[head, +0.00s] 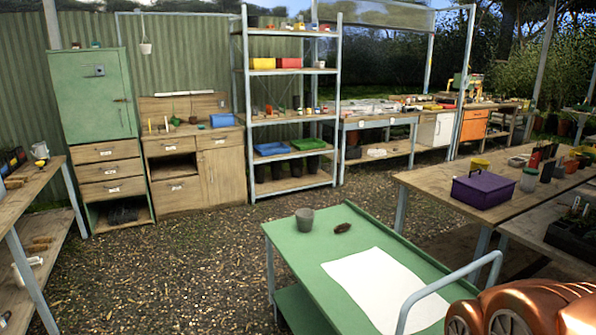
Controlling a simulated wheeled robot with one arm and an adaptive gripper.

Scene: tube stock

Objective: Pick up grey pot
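A grey pot (304,219) stands upright on the green top of a cart (290,255), near its back left corner. A small dark brown oval object (342,228) lies on the cart to the right of the pot, apart from it. A white sheet (385,285) lies flat on the cart in front of them. I cannot see inside the pot.
The cart has a raised grey handle (455,280) at its front right. A wooden table (430,185) with a purple toolbox (483,189) stands to the right. A metal shelf rack (245,100) stands behind. The gravel floor (190,260) left of the cart is open.

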